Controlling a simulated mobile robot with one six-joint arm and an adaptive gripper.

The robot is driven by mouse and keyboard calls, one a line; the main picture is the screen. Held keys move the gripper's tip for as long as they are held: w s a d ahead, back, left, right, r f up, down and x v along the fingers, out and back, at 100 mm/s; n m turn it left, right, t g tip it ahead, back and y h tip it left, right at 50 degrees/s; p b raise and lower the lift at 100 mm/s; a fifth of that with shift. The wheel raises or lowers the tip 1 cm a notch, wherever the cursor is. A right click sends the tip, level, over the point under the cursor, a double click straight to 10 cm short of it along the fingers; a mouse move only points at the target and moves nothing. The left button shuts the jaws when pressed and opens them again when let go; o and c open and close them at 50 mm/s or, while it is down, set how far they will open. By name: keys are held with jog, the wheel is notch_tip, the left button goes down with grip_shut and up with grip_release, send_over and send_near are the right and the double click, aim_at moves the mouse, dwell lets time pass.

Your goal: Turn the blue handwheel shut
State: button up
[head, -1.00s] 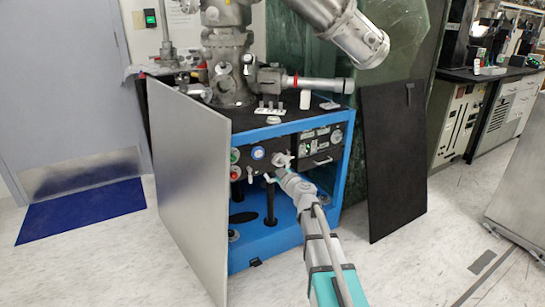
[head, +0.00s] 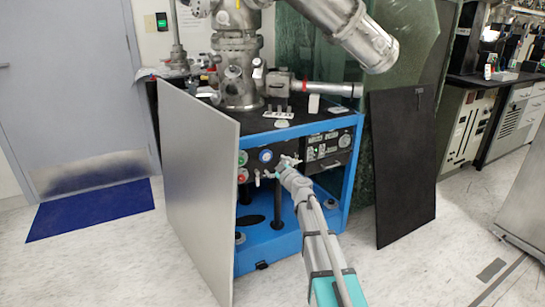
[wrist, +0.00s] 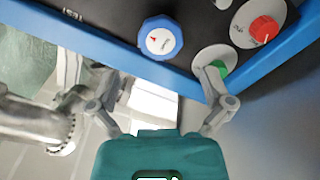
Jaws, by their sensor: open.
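The blue handwheel (head: 266,156) is on the dark front panel of the blue-framed cart. In the wrist view the handwheel (wrist: 160,38) has a scalloped blue rim and a white face with a red mark. My gripper (head: 274,169) is in front of the panel, just below and right of the handwheel in the head view. In the wrist view my gripper (wrist: 145,84) has its fingers spread wide with nothing between them. The handwheel lies beyond the fingertips, apart from them, and its rim is unobstructed there.
A red knob (wrist: 264,28) and a green knob (wrist: 216,69) are beside the handwheel; the right finger overlaps the green one in view. A grey panel (head: 195,185) stands at the cart's left, a black panel (head: 405,165) at its right. Floor is clear in front.

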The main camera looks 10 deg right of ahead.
aim_at(267, 157)
jog(key=shift+x, duration=4)
